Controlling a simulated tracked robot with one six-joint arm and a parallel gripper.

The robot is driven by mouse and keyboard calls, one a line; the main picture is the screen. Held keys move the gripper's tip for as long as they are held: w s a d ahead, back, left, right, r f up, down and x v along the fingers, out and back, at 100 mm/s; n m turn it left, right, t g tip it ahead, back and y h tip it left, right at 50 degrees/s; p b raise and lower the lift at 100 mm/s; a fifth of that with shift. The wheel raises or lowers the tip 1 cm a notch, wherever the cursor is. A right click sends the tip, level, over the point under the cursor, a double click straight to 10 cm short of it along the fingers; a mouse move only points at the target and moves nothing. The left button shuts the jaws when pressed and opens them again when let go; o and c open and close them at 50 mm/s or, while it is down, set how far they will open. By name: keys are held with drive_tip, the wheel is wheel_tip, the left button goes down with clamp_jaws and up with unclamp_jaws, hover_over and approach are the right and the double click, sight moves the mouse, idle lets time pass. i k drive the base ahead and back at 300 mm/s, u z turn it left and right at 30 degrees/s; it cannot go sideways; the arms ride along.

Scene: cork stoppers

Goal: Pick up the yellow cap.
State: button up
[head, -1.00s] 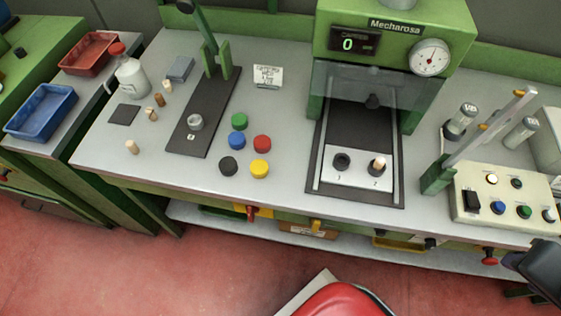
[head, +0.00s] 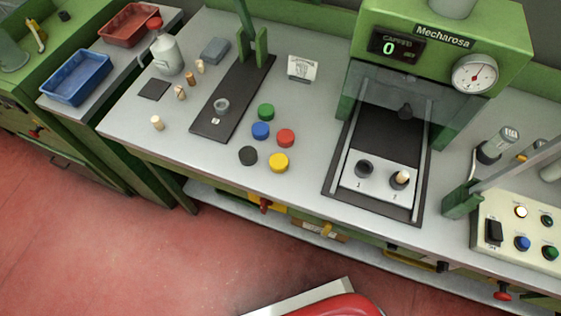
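The yellow cap (head: 279,162) lies on the grey workbench (head: 290,205) near its front edge, the frontmost of a small group of caps. The red cap (head: 285,138) is just behind it and the black cap (head: 248,156) is to its left. The blue cap (head: 261,131) and the green cap (head: 266,111) are farther back. Nothing covers the yellow cap. My gripper is not in the head view.
A dark plate with a lever press (head: 235,95) stands left of the caps. The green capping machine (head: 385,175) stands right. Several corks (head: 157,123), a white bottle (head: 166,50) and a control box (head: 520,235) are also on the bench.

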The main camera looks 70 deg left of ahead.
sight(278, 161)
drive_tip(key=z, duration=0.05)
drive_tip(key=k, duration=1.55)
drive_tip(key=u, duration=2.25)
drive_tip(key=i, duration=0.9)
drive_tip(key=z, duration=0.05)
